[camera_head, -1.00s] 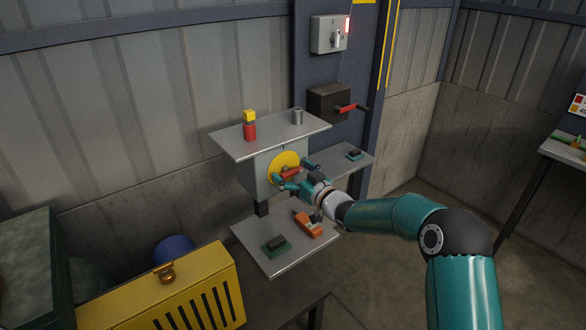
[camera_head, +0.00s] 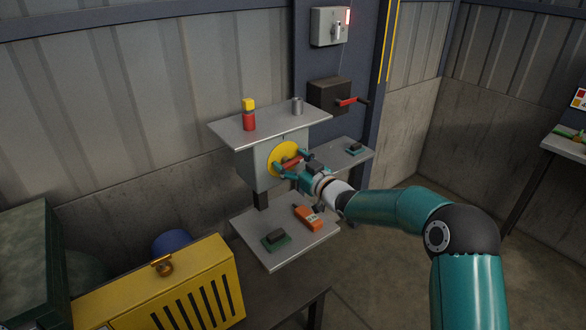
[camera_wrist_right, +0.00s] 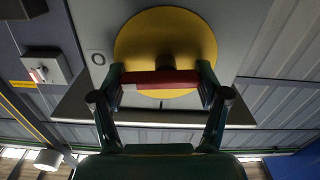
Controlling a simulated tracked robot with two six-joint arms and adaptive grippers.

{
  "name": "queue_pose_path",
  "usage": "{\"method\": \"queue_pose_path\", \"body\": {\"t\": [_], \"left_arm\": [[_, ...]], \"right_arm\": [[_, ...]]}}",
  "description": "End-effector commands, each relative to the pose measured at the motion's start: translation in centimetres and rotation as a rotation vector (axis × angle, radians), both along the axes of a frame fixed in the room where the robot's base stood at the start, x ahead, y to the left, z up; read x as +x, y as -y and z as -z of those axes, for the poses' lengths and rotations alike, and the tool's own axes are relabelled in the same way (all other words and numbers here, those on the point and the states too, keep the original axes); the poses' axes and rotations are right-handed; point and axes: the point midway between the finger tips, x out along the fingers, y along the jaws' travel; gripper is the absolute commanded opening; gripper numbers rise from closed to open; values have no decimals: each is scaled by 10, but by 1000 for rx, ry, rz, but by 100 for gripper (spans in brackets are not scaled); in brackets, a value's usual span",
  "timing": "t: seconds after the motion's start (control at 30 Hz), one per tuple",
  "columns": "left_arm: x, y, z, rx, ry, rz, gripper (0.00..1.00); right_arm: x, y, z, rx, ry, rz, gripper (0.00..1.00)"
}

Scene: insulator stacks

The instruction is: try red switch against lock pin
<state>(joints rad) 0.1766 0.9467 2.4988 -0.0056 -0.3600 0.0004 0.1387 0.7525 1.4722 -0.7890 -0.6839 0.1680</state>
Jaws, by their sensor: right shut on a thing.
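The red switch (camera_head: 291,163) is a red bar handle on a round yellow plate (camera_head: 276,157) on the front of a grey box (camera_head: 257,172). My right gripper (camera_head: 292,165) is at the switch, with its fingers around the bar's two ends. In the right wrist view the red bar (camera_wrist_right: 160,79) lies level between the two fingertips, in front of the yellow disc (camera_wrist_right: 165,35). I cannot make out a lock pin for certain. My left gripper is not in view.
A lower shelf (camera_head: 270,260) holds an orange device (camera_head: 308,218) and a dark block (camera_head: 275,237). A red lever (camera_head: 352,101) juts out at the right.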

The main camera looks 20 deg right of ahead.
Motion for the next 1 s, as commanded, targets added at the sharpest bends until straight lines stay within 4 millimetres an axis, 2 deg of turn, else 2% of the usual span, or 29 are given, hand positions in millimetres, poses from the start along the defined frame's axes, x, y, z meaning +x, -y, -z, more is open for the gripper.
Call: {"method": "queue_pose_path", "body": {"t": [0.03,0.07,0.37,0.4,0.5,0.53,1.0], "left_arm": [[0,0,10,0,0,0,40],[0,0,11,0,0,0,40],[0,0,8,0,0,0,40],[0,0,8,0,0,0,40],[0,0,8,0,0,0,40],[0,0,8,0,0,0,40],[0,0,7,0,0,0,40]], "right_arm": [[0,0,4,-17,8,1,40],[0,1,3,-26,12,2,40],[0,1,-1,-35,13,2,40],[0,1,-1,-35,13,2,81],[0,1,-1,-34,13,2,98],[0,1,-1,-34,13,2,100],[-6,3,0,-33,11,1,100]]}}
